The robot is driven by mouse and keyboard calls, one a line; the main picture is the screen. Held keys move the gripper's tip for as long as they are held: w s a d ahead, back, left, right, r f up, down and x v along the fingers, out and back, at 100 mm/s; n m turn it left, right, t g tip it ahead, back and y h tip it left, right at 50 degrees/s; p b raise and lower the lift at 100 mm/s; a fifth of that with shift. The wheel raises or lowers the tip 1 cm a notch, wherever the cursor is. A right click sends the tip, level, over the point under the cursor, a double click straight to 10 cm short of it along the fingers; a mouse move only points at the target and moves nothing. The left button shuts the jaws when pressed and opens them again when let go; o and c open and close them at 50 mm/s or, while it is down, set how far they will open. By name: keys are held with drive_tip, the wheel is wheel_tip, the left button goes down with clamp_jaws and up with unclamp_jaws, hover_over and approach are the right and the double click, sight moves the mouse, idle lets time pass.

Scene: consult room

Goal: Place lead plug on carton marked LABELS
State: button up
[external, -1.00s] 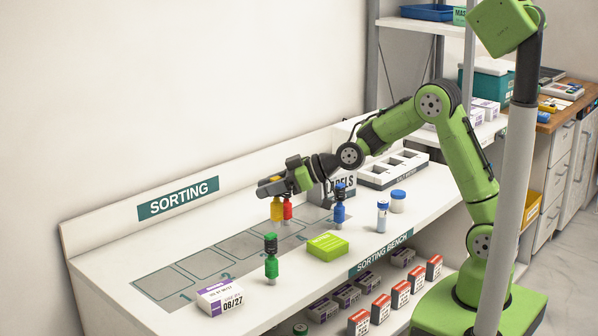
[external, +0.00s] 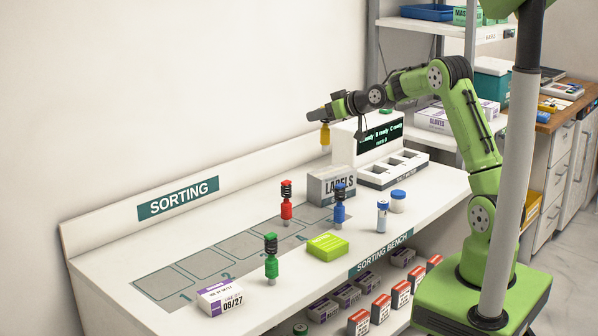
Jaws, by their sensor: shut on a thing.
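My gripper (external: 319,117) is shut on the yellow plug (external: 325,138), which hangs below it in the air, well above the bench and a little to the left of and above the carton in the picture. The grey carton marked LABELS (external: 337,187) stands on the bench beside the display unit, its top bare. Three other plugs stand upright on the bench: a red one (external: 286,205), a blue one (external: 339,208) and a green one (external: 271,262).
A display unit with a compartment tray (external: 394,172) stands right of the carton. A lime box (external: 327,246), a blue-capped vial (external: 382,218), a small jar (external: 398,202) and a white-purple box (external: 220,297) are on the bench. Numbered outlined squares (external: 207,263) line the bench, mostly clear at left.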

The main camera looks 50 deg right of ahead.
drive_tip(key=d+r+m+h, duration=0.1)
drive_tip(key=d+h, duration=0.1)
drive_tip(key=d, duration=0.5)
wheel_tip(320, 180, down, 9)
drive_tip(key=shift+s+f+b, duration=0.15)
drive_tip(key=shift+f+b, duration=0.05)
drive_tip(key=shift+b, duration=0.15)
drive_tip(key=shift+f+b, duration=0.2)
drive_tip(key=shift+b, duration=0.1)
drive_tip(key=o, duration=1)
drive_tip(key=shift+r, duration=0.1)
